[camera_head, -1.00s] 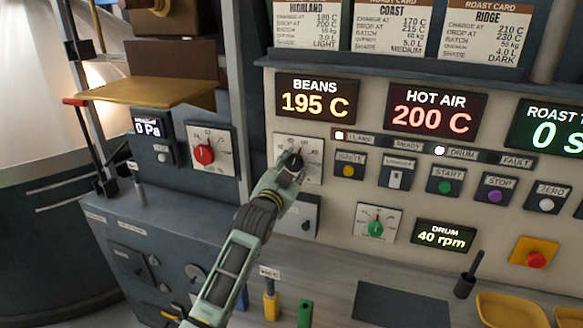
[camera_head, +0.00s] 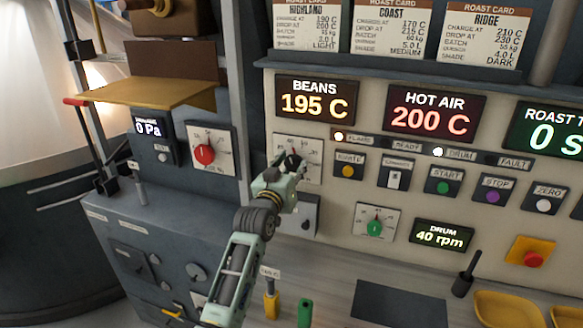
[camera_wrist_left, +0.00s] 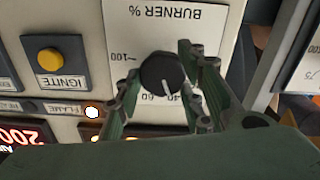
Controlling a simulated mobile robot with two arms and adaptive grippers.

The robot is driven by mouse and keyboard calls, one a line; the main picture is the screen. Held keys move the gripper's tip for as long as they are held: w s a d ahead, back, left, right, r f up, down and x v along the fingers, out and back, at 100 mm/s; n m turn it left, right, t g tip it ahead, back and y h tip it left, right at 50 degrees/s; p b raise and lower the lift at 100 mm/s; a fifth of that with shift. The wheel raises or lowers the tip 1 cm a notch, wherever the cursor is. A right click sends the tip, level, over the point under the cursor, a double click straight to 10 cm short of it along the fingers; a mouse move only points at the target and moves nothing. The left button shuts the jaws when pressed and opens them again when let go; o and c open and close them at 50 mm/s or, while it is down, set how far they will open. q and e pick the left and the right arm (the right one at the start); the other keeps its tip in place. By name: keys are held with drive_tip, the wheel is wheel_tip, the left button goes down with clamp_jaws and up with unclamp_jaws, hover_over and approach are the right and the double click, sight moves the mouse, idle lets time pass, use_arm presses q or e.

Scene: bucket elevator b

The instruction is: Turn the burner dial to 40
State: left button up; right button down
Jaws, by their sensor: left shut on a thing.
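The burner dial is a black round knob with a white pointer line, on a white plate marked "BURNER %" that appears upside down in the left wrist view (camera_wrist_left: 161,72). There its pointer is directed between the 60 and 40 marks. In the head view the dial (camera_head: 293,160) is partly hidden by my left gripper (camera_head: 288,170). The left gripper's green fingers lie on either side of the knob, shut on it. My right gripper is not in view.
A red knob (camera_head: 204,154) is to the left and a green drum knob (camera_head: 375,228) is to the lower right. The yellow ignite button (camera_head: 348,171) is close to the burner plate. Displays read beans 195 C (camera_head: 315,101) and hot air 200 C (camera_head: 433,115).

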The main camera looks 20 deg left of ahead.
use_arm(q)
drive_tip(key=shift+d+f, duration=0.2)
drive_tip(key=shift+f, duration=0.05)
drive_tip(key=o, duration=0.9)
drive_tip(key=shift+o, duration=0.9)
drive_tip(key=shift+r, duration=0.2)
drive_tip(key=s, duration=1.2)
drive_tip(key=shift+a, duration=0.15)
